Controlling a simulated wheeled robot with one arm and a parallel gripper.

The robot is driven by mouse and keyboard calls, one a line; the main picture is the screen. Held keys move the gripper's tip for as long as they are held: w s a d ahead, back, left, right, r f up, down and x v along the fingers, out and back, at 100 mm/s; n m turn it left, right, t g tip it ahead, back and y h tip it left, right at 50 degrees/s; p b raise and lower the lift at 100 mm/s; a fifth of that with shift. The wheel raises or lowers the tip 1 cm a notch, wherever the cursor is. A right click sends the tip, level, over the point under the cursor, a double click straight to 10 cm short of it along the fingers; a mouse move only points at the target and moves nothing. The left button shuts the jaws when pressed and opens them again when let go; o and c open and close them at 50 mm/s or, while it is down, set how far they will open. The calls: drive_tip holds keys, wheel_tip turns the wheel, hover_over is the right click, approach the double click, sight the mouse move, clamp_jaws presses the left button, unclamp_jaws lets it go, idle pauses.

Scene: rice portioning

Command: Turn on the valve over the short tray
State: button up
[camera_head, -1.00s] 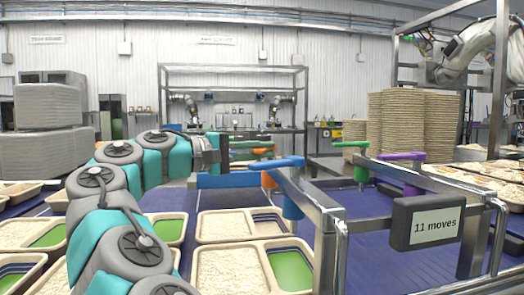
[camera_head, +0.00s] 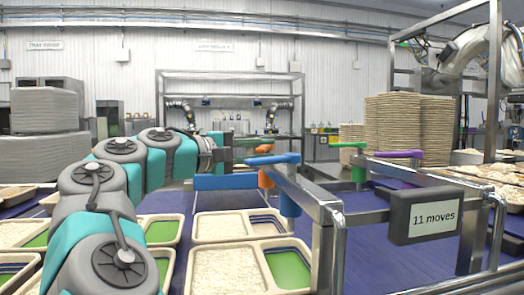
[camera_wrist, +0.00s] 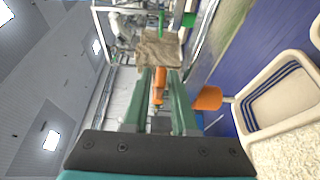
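My gripper (camera_head: 262,151) reaches in from the left behind the blue valve. In the wrist view, its two green fingers (camera_wrist: 160,95) stand apart with an orange handle (camera_wrist: 159,85) in the gap between them. A gap shows beside the handle, so the fingers look open around it. The orange valve (camera_head: 265,179) stands behind the blue valve (camera_head: 289,202); its round orange body (camera_wrist: 207,98) shows in the wrist view. A green valve (camera_head: 359,166) and a purple valve (camera_head: 412,162) are farther right. I cannot tell which tray is the short one.
Rice trays with green or striped compartments stand on the blue belt below, one tray (camera_head: 193,262) in front. A metal frame (camera_head: 330,225) carries the valves, with a dark sign (camera_head: 398,218) reading "11 moves". Stacked trays (camera_head: 410,125) stand behind.

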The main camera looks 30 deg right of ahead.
drive_tip(key=a, duration=0.7)
drive_tip(key=shift+s+a, duration=0.4)
drive_tip(key=shift+s, duration=0.05)
drive_tip(key=shift+c, duration=0.3)
